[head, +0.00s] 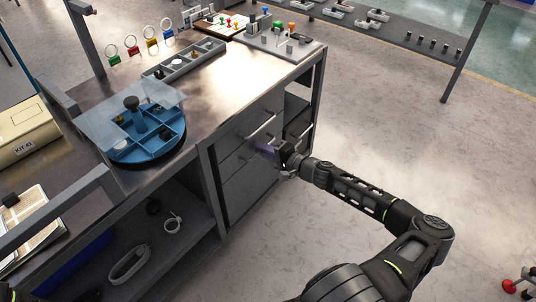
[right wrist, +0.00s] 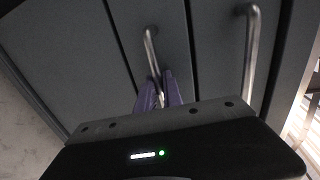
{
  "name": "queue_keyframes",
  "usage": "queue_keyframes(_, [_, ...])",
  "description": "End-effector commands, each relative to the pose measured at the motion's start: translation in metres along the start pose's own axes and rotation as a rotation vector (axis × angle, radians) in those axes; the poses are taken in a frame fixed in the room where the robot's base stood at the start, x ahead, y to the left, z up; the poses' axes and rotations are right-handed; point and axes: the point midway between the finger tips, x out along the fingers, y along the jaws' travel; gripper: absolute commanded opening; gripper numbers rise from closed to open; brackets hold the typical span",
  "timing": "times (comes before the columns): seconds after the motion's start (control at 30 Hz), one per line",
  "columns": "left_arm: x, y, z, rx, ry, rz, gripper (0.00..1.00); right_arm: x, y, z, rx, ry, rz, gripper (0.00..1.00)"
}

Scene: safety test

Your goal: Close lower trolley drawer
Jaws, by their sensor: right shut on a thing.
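The trolley's grey drawer fronts (head: 244,187) are in the unit under the worktop in the head view. An upper bar handle (head: 262,127) shows clear above my right gripper (head: 268,150). In the right wrist view the purple fingers (right wrist: 160,92) are shut on the end of the left-hand bar handle (right wrist: 151,45), on the drawer below the upper one. The right-hand handle (right wrist: 250,50) is free. The fingers hide part of the held handle. I cannot tell whether this drawer stands slightly out. My left gripper is not in view.
The worktop carries a blue round divided tray (head: 148,148) and a grey compartment tray (head: 184,62). An open shelf below holds a white coiled item (head: 129,264). The floor (head: 400,140) to the right of the trolley is clear, apart from a red-footed stand at the far right.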

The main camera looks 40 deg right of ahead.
Motion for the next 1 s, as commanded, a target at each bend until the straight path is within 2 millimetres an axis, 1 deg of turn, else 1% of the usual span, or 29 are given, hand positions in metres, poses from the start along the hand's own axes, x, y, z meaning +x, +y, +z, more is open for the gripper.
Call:
queue_keyframes(0.17, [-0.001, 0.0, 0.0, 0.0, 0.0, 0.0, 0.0, 0.001, -0.002, 0.0, 0.0, 0.001, -0.002, 0.0])
queue_keyframes(0.2, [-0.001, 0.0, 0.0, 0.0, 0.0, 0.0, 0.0, 0.001, -0.002, 0.0, 0.0, 0.002, -0.002, 0.12])
queue_keyframes(0.3, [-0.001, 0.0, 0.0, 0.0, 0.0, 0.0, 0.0, 0.001, -0.002, 0.0, 0.0, 0.001, -0.002, 0.2])
queue_keyframes(0.53, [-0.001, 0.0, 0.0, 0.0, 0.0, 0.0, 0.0, 0.001, -0.003, 0.0, 0.0, 0.001, -0.003, 0.2])
queue_keyframes(0.63, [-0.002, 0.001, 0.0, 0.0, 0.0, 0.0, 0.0, -0.003, -0.003, 0.0, 0.0, 0.001, -0.003, 0.2])
queue_keyframes(0.77, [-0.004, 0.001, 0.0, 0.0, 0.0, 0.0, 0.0, -0.017, -0.003, -0.001, 0.001, 0.003, -0.002, 0.2])
queue_keyframes(1.0, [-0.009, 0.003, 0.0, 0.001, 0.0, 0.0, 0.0, -0.058, -0.002, -0.001, 0.001, 0.005, 0.001, 0.2])
